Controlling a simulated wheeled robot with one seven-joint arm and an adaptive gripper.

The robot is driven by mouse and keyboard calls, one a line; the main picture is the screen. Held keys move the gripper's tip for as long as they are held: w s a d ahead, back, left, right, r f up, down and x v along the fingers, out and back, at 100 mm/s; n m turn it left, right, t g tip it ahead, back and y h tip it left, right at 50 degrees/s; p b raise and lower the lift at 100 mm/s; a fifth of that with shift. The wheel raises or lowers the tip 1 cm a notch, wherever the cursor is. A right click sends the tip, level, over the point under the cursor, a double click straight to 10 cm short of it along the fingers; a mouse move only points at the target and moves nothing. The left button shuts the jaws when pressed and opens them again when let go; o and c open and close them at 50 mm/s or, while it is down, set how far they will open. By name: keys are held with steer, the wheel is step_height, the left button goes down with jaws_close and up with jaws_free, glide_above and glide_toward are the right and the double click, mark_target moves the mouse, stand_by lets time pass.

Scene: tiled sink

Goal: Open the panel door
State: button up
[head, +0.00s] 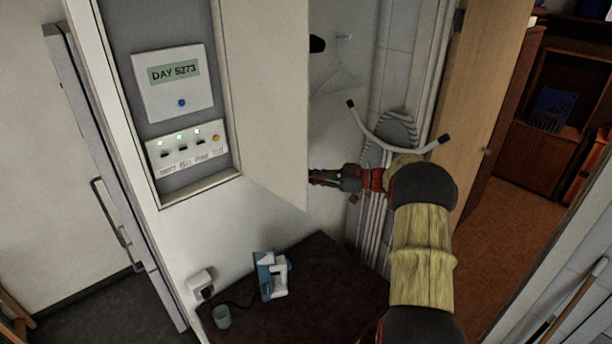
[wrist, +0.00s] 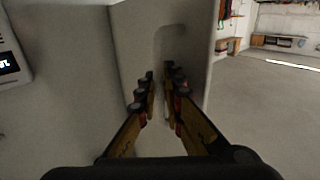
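The panel door (head: 265,100) is a plain pale door, swung out to the right of its recessed box (head: 120,75). The box's inside is exposed, with a "DAY 5273" display (head: 172,82) and a switch strip (head: 187,147). My gripper (head: 316,178) is beside the door's free edge, near its lower part; contact cannot be told in the head view. In the wrist view, the two fingers of my gripper (wrist: 163,85) are apart with a visible gap and nothing clearly held between them. A pale upright surface with a rounded recess (wrist: 172,40) lies ahead of them.
A curved dark-tipped bar (head: 390,146) is near my arm. A wooden door (head: 490,75) stands open at right, with brown floor (head: 490,245) beyond.

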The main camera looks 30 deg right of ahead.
steer(key=shift+o, duration=0.4)
steer(key=v, duration=1.2)
